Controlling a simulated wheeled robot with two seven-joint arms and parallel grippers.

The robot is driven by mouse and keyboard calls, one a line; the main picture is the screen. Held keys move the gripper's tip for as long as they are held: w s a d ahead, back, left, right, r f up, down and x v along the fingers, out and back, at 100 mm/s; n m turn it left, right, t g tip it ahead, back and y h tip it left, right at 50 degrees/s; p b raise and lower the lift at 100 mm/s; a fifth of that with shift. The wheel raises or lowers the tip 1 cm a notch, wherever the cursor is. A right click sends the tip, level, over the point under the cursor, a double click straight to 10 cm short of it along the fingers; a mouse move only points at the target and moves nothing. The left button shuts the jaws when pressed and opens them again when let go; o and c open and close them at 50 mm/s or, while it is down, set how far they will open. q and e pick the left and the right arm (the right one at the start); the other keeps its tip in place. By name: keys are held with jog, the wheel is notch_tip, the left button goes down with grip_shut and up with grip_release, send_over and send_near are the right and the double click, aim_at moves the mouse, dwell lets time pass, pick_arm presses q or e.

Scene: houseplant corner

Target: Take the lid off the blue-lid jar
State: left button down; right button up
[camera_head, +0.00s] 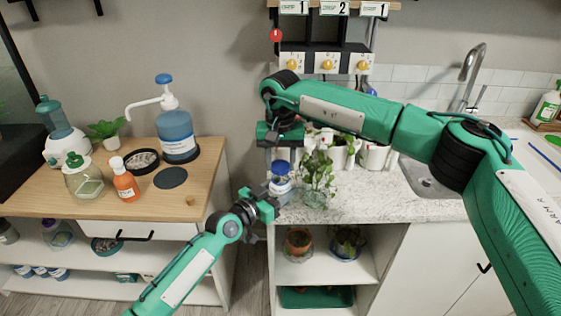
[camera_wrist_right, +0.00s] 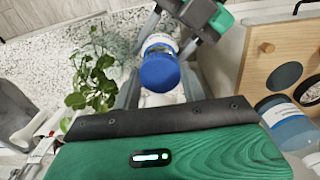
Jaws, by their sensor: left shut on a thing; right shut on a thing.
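The blue-lid jar (camera_head: 281,186) is held up at the left end of the speckled counter, and its blue lid (camera_head: 281,168) sits on top of it. In the right wrist view the lid (camera_wrist_right: 159,73) is large in the middle, with part of the jar's pale body (camera_wrist_right: 160,42) behind it. My left gripper (camera_head: 277,192) comes in from the lower left and is shut on the jar's body. My right gripper (camera_head: 281,160) points down from above and is shut on the lid. The fingers partly hide the lid and jar.
A leafy plant in a glass vase (camera_head: 316,180) stands close to the right of the jar. White pots (camera_head: 374,157) and a sink (camera_head: 428,180) are farther right. A wooden table (camera_head: 205,170) at left carries a pump bottle (camera_head: 177,135), an orange bottle (camera_head: 125,182) and a green-lid jar (camera_head: 84,181).

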aim_at(280, 165)
jog(key=shift+r, duration=2)
pick_arm(q)
jog(key=c, duration=0.5)
grip_release()
